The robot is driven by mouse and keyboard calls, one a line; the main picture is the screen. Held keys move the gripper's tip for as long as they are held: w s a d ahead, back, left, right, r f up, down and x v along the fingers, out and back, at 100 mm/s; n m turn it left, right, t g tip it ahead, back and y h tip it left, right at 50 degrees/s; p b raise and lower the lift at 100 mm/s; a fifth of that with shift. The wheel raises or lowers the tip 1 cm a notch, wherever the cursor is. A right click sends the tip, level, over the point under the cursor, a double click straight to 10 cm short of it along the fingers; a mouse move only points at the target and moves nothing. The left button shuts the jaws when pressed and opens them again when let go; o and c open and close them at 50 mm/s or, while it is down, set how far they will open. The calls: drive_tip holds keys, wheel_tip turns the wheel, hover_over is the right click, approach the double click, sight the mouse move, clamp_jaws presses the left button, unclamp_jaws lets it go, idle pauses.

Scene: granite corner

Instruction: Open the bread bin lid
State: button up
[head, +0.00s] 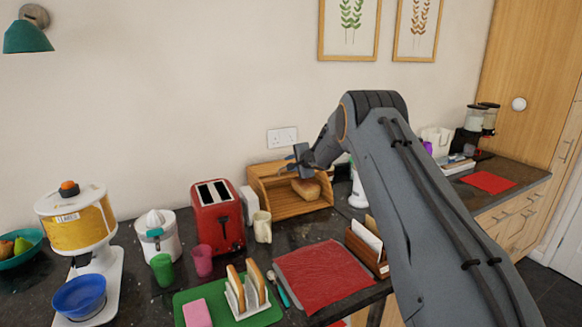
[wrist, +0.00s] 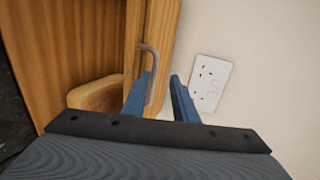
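The wooden bread bin (head: 258,186) stands against the wall with its front open, and a loaf (head: 306,189) shows inside. In the wrist view, the lid's wooden edge strip (wrist: 160,30) carries a thin metal handle (wrist: 152,62), with the loaf (wrist: 97,94) behind to the left. My gripper (head: 301,158) is at the upper part of the bin. In the wrist view, its blue fingers (wrist: 161,90) are apart; the handle lies along the inner side of the left finger. I cannot tell whether they touch. My wrist partly hides the bin's top in the head view.
A red toaster (head: 216,217) and a cream mug (head: 262,227) stand left of the bin. A red mat (head: 322,277) lies in front, with a letter rack (head: 367,252) to its right. A wall socket (head: 282,137) is just behind the bin.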

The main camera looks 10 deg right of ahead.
drive_tip(key=shift+s+d+f, duration=0.1)
drive_tip(key=shift+d+f, duration=0.1)
drive_tip(key=shift+d, duration=0.1)
drive_tip(key=b+v, duration=0.2)
drive_tip(key=v, duration=0.5)
drive_tip(key=shift+s+r, duration=0.3)
drive_tip(key=s+a+f+n+g+h+b, duration=0.1)
drive_tip(key=s+f+n+g+b, duration=0.1)
drive_tip(key=s, duration=1.6)
drive_tip(key=s+a+f+n+g+h+b, duration=0.1)
drive_tip(key=s+f+n+g+b, duration=0.2)
drive_tip(key=s, duration=1.5)
drive_tip(key=s+a+f+n+g+h+b, duration=0.1)
drive_tip(key=s+f+n+g+b, duration=0.2)
drive_tip(key=s, duration=1.4)
wheel_tip(320, 180, down, 6)
drive_tip(key=n+g, duration=0.3)
drive_tip(key=n, duration=0.3)
drive_tip(key=shift+s+n+h, duration=0.3)
drive_tip(key=shift+s+n, duration=0.1)
